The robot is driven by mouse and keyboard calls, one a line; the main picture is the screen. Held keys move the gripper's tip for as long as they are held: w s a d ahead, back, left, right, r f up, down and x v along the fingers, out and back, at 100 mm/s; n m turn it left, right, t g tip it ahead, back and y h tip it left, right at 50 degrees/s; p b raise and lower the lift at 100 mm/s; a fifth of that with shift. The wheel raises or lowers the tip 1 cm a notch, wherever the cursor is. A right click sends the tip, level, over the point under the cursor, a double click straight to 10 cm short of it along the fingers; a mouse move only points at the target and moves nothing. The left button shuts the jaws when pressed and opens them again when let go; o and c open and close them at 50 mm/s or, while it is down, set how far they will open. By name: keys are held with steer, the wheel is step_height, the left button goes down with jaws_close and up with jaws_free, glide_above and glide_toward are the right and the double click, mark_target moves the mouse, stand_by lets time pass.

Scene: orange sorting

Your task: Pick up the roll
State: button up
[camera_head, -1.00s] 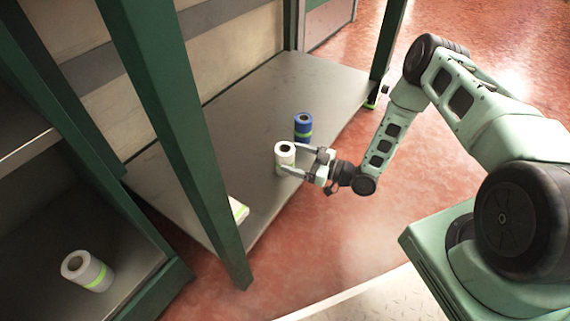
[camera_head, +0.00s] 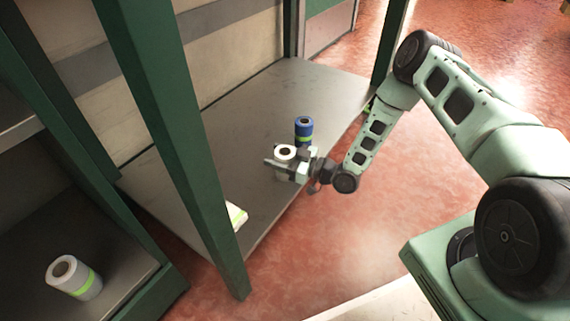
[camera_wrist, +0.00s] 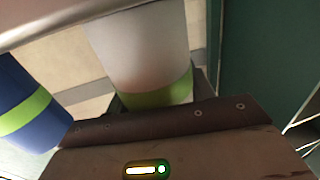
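A white roll (camera_head: 285,153) with a dark core stands upright on the grey lower shelf (camera_head: 245,100). My gripper (camera_head: 284,165) is at this roll, with a finger across its near side. The far finger is mostly hidden, so I cannot tell whether the fingers press on it. In the wrist view, the white roll (camera_wrist: 145,50) with its green band is close up, between the edge at the top and the brown gripper part below. A blue roll (camera_head: 303,130) with a green band stands just behind it, and shows at the left in the wrist view (camera_wrist: 25,105).
Another white roll (camera_head: 75,277) with a green band is on the left shelf. A white and green item (camera_head: 236,215) is partly hidden by the dark green post (camera_head: 170,110).

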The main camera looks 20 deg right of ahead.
steer(key=shift+c, duration=0.9)
steer(key=shift+r, duration=0.1)
step_height(320, 180, up, 10)
steer(key=p, duration=0.6)
steer(key=shift+d, duration=0.1)
steer(key=s+d+r+m+t+h+p, duration=0.4)
steer(key=d+r+m+t+h+p, duration=0.2)
steer(key=d+r+m+h+p, duration=0.6)
steer(key=s+r+n+p, duration=0.1)
steer(key=s+r+p, duration=0.2)
steer(key=r+p, duration=0.7)
steer(key=s+r+p, duration=0.2)
steer(key=r+p, duration=0.9)
steer(key=p, duration=0.2)
steer(key=s+r+n+h+p, duration=0.1)
steer(key=s+r+p, duration=0.2)
steer(key=r+p, duration=0.8)
steer(key=shift+s+d+r+n, duration=0.15)
steer(key=shift+s+d+n, duration=0.15)
steer(key=shift+s+d, duration=0.05)
